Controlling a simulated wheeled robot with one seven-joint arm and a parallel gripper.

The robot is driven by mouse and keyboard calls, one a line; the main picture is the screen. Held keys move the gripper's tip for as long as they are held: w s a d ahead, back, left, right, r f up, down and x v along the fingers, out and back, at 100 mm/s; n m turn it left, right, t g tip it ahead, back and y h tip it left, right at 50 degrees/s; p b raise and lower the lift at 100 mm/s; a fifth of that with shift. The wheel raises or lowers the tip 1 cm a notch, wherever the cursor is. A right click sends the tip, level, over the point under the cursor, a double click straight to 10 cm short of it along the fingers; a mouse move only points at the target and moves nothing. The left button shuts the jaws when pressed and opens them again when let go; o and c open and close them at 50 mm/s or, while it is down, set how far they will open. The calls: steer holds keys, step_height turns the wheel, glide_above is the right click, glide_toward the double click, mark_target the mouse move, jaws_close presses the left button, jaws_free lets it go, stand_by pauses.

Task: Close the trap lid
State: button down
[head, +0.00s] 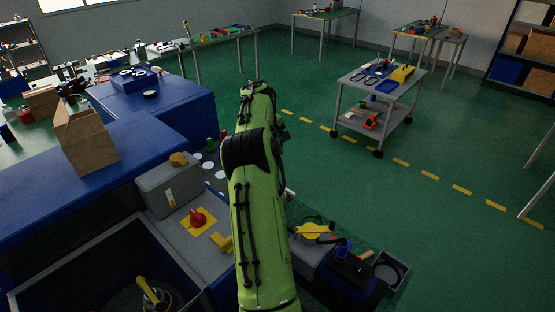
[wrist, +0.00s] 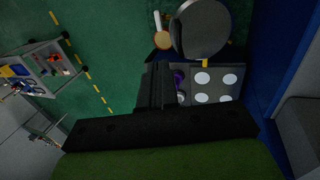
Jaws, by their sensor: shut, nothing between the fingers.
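In the wrist view a round grey disc (wrist: 205,28), which looks like the trap lid, stands beyond a grey panel (wrist: 232,82) with several white circles. A small yellow piece (wrist: 205,63) sits between disc and panel. I cannot tell the lid's angle. My gripper (wrist: 157,68) shows as a dark shape left of the panel, shut and empty, with the disc farther up and to the right. A purple item (wrist: 179,79) is partly hidden beside it. In the head view my arm hides the gripper and much of this area; some white circles (head: 208,165) show left of the arm.
A red mushroom button (head: 198,218) on a yellow plate and a grey box (head: 168,186) stand left of my arm. A dark open bin (head: 95,270) lies front left. A wheeled cart (head: 385,86) stands at the back right. Green floor (head: 440,150) is open on the right.

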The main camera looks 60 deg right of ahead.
steer(key=w+a+f+g+h+b, duration=0.1)
steer(key=w+a+f+h+b, duration=0.4)
steer(key=a+b, duration=0.5)
steer(key=x, duration=0.3)
steer(key=b+x, duration=0.1)
steer(key=x, duration=0.3)
steer(key=s+x, duration=0.1)
steer(key=x, duration=0.3)
steer(key=shift+s+d+r, duration=0.1)
steer(key=shift+d+r, duration=0.05)
steer(key=shift+d, duration=0.05)
